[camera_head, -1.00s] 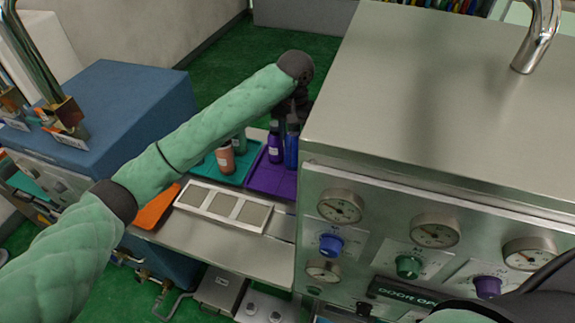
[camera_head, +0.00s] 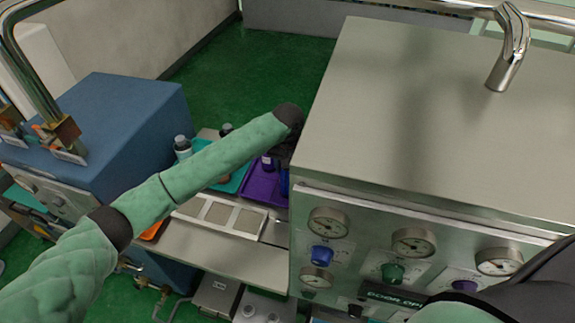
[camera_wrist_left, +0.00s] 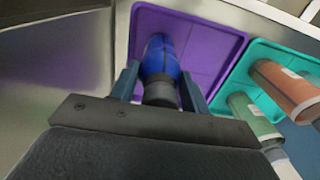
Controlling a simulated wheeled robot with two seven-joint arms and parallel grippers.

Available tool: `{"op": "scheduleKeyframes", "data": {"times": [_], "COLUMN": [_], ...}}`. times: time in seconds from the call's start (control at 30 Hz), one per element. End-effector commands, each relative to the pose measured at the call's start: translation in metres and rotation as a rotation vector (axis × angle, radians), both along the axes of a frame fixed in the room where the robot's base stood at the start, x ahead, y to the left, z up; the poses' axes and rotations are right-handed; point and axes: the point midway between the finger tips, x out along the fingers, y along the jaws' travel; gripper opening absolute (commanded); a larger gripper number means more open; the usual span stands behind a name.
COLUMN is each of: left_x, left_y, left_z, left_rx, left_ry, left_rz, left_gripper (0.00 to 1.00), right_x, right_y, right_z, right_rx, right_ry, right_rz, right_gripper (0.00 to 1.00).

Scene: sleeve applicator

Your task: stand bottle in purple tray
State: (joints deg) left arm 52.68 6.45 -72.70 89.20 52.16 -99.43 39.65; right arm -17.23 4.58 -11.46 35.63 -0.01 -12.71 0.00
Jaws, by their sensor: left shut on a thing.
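My left gripper (camera_wrist_left: 160,76) is shut on a blue bottle (camera_wrist_left: 158,52), with one finger on each side of it. The bottle is over the purple tray (camera_wrist_left: 213,45); I cannot tell whether its base touches the tray. In the head view the blue bottle (camera_head: 284,182) shows partly below my dark wrist, over the purple tray (camera_head: 258,187). A purple bottle (camera_head: 267,163) stands beside it, partly covered by my arm. The left gripper is mostly hidden there. My right gripper is out of view.
A teal tray (camera_wrist_left: 247,78) adjoins the purple one and holds an orange bottle (camera_wrist_left: 282,88) and a green bottle (camera_wrist_left: 252,117). A steel cabinet (camera_head: 420,110) with gauges stands close on the right. A blue box (camera_head: 125,125) stands left.

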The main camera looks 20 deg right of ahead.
Motion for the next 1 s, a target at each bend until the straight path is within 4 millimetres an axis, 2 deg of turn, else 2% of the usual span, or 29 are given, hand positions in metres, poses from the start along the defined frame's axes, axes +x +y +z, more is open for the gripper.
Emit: {"op": "scheduleKeyframes", "data": {"times": [0.33, 0.37, 0.47, 0.77, 0.93, 0.97, 1.0], "left_x": [0.0, 0.0, 0.0, 0.0, 0.0, 0.0, 0.0], "left_y": [0.0, 0.0, 0.0, 0.0, -0.001, 0.0, -0.001], "left_z": [-0.003, -0.003, -0.003, -0.002, 0.007, 0.01, 0.014], "left_rx": [-0.001, 0.001, 0.0, 0.0, -0.002, -0.002, -0.003], "left_ry": [0.001, 0.001, 0.0, 0.0, -0.001, -0.001, -0.001], "left_rz": [0.0, 0.0, 0.0, 0.0, 0.0, 0.0, 0.0], "left_gripper": [0.0, 0.5, 0.68, 0.68, 0.68, 0.68, 0.68], "right_x": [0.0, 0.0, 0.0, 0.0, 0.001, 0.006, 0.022], "right_y": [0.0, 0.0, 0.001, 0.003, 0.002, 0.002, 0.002], "right_z": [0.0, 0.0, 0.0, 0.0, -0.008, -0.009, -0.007], "right_rx": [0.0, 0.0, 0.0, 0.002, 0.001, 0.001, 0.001], "right_ry": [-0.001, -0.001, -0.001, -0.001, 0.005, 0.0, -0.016], "right_rz": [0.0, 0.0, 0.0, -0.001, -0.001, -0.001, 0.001], "right_gripper": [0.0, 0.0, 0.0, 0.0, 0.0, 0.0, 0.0]}}
